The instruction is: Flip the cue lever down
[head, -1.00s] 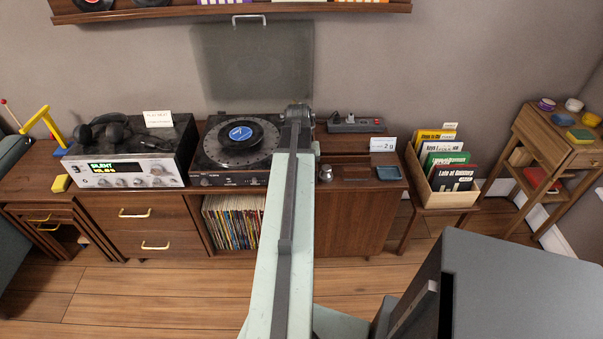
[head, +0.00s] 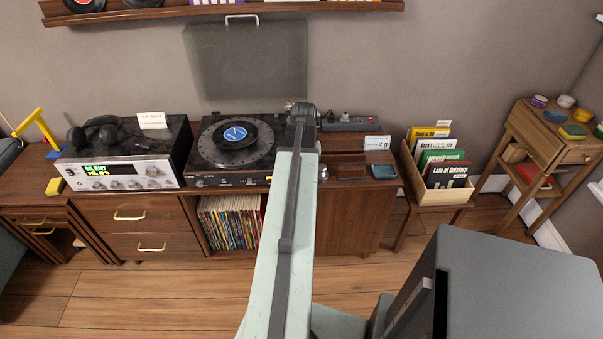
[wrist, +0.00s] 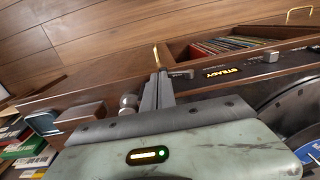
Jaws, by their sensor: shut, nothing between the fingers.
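The turntable (head: 207,152) stands on the sideboard with a blue-labelled record (head: 235,134) on its platter. In the wrist view its platter edge (wrist: 290,100) is at the lower right, and its front strip carries a lit "STEADY" sign (wrist: 220,72) between two small grey controls. My gripper (wrist: 160,78) is shut and empty, its fingers close to the right end of the turntable front. In the head view my arm covers the turntable's right side and hides the fingers.
A small round-topped metal piece (wrist: 128,102) stands beside my fingers. Left of the turntable is a receiver (head: 120,176) reading "SILENT", with headphones on top. A blue tray (head: 384,171) and a record crate (head: 438,198) are to the right. The smoky lid (head: 245,62) stands behind.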

